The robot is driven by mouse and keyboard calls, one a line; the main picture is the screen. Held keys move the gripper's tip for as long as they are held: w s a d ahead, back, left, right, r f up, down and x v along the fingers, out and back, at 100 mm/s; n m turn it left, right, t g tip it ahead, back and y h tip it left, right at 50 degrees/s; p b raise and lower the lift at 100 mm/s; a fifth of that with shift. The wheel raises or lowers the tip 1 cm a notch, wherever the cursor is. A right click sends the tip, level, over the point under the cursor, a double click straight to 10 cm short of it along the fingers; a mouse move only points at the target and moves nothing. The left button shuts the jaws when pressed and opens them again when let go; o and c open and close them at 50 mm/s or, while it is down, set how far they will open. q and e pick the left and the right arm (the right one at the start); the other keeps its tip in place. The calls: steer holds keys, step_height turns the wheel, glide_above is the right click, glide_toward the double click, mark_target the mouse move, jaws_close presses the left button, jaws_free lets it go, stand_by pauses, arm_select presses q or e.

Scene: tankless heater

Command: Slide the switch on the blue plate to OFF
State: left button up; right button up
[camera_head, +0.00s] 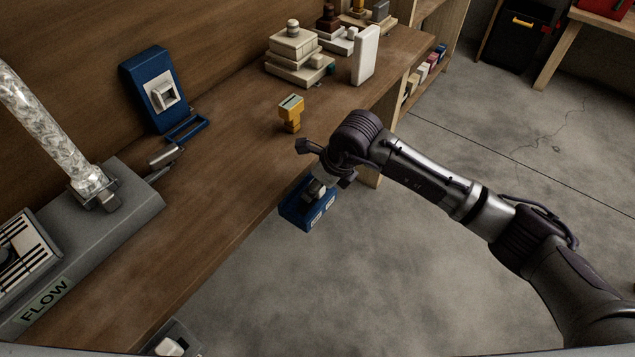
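A blue plate (296,213) with pale labels sits at the bench's front edge, below my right gripper; the label text is too small to read. A small pale grey piece on it, possibly the switch, is partly covered by the gripper. My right gripper (322,179) points down at this plate, its fingers close to the pale piece. I cannot tell whether they touch or grip it. A second blue plate (137,76) leans upright at the back left of the bench, with a white square switch (163,95) on it. My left gripper is not in view.
A yellow block-like fitting (291,113) stands on the wooden bench (235,150) behind my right gripper. Stacked beige blocks (293,55) and a white panel (366,55) stand farther back. A grey unit marked FLOW (120,220) with a clear tube (50,125) fills the left.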

mark_target(300, 204)
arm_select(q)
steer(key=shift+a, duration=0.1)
arm_select(e)
jaws_close()
steer(key=shift+a, duration=0.1)
stand_by(0.3)
steer(key=s+a, duration=0.1)
steer(key=s, duration=0.1)
steer(key=s+a, duration=0.1)
steer(key=shift+s+a, duration=0.35)
steer(key=shift+s, duration=0.05)
steer(key=shift+f, duration=0.1)
steer(key=shift+c, duration=1.8)
jaws_free()
steer(key=shift+w+d, duration=0.1)
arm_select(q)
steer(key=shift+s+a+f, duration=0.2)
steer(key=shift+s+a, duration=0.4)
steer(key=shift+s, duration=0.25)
arm_select(e)
steer(key=o, duration=0.4)
steer(key=shift+c, duration=0.2)
